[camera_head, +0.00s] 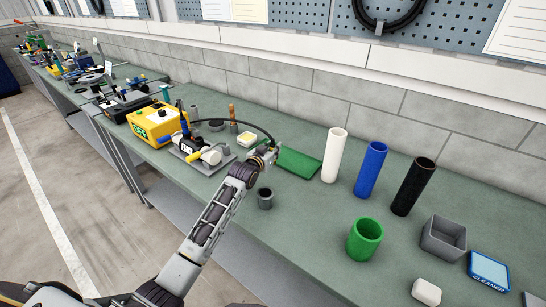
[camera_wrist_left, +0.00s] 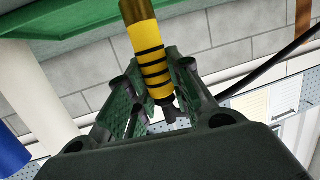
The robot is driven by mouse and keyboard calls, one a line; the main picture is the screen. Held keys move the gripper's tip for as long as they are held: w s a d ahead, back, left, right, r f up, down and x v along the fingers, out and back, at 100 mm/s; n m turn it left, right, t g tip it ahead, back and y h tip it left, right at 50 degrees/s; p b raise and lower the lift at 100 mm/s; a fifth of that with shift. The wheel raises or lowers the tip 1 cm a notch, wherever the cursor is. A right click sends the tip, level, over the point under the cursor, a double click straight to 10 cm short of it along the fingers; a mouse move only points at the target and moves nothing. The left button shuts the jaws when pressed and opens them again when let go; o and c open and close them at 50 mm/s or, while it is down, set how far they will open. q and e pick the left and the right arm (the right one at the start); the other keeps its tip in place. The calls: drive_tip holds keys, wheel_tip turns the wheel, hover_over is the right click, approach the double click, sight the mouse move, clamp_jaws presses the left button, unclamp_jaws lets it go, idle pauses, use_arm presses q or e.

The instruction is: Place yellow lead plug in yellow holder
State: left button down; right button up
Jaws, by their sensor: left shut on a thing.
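My left gripper (camera_head: 270,149) is above the bench beside the green mat, small in the head view. In the left wrist view, the gripper (camera_wrist_left: 158,100) is shut on the yellow lead plug (camera_wrist_left: 150,55), which has black bands and a brass-coloured end pointing away from the palm. In the head view the plug is too small to make out at the gripper. A black cable (camera_head: 250,124) arcs from near the yellow unit to the gripper. I cannot pick out the yellow holder for sure in either view. My right gripper is not in view.
A green mat (camera_head: 301,164) lies beside the gripper. White (camera_head: 334,155), blue (camera_head: 370,169) and black (camera_head: 413,186) tubes stand to the right. The yellow unit (camera_head: 152,122) and a motor (camera_head: 203,154) are left. Bench around the cup is clear.

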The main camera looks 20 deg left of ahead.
use_arm(q)
drive_tip(key=shift+f, duration=1.75)
drive_tip(key=shift+f, duration=0.15)
drive_tip(key=c, duration=1.3)
unclamp_jaws()
drive_tip(key=shift+s+r, duration=0.1)
drive_tip(key=shift+r, duration=0.1)
drive_tip(key=shift+v, duration=3.65)
